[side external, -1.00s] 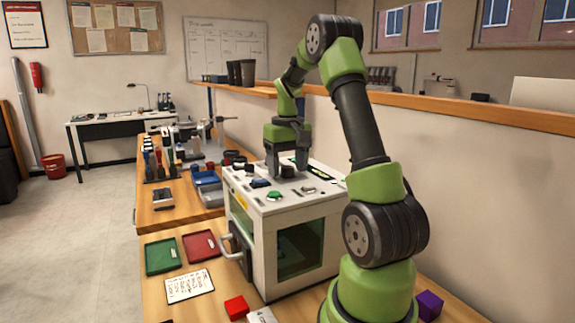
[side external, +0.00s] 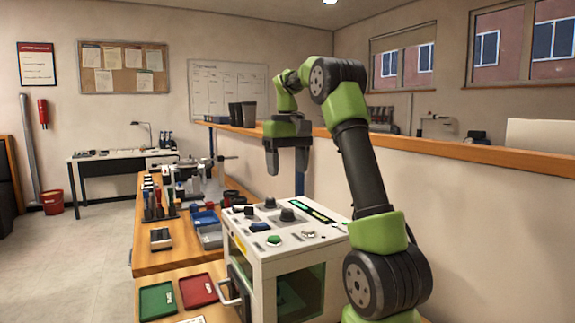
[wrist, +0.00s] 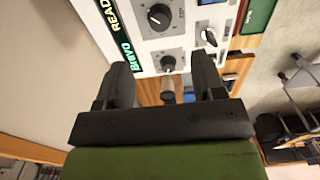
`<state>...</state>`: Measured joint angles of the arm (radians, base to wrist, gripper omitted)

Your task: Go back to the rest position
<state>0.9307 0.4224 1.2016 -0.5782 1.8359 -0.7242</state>
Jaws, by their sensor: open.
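My gripper (side external: 286,158) is open and empty, with its fingers pointing down above the back of the laser marker (side external: 290,238). It also shows in the wrist view (wrist: 168,85), with a wide gap between its two dark fingers. The marker is a white box with knobs, a green button (side external: 275,240) and a lit green display (side external: 313,213) on its top panel. In the wrist view the display (wrist: 125,40) reads "READ..." and "Bravo", partly cut off, and a black knob (wrist: 159,17) shows near the top. The gripper is clear of the panel.
A green tray (side external: 157,300) and a red tray (side external: 198,290) lie on the bench in front. Blue and grey bins (side external: 206,222) and tools stand left of the marker. A wall with a wooden ledge (side external: 430,147) runs behind my arm.

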